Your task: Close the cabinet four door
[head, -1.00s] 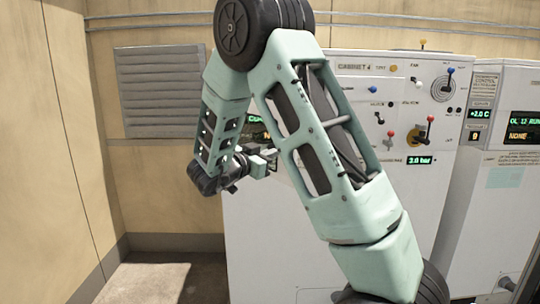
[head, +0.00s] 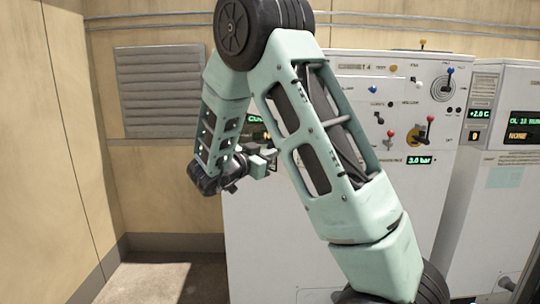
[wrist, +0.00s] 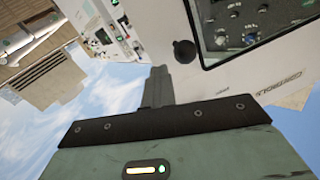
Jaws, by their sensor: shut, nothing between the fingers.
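Cabinet four (head: 265,250) is the white cabinet behind my arm in the head view, with its label, small levers and a green pressure readout on the upper front. My arm hides much of its front, and I cannot tell there how far its door stands open. My gripper (head: 266,162) is shut and empty at the cabinet's upper left. In the wrist view the shut fingers (wrist: 158,88) are close to a white panel (wrist: 225,83) bearing a dark round knob (wrist: 184,52) and a framed recess with dials. I cannot tell whether they touch the panel.
Another white cabinet (head: 505,190) with green and amber displays stands at the right. A tan wall with a grey louvre vent (head: 160,90) is at the left. Bare floor (head: 145,280) shows at the lower left. Pipes run along the wall above.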

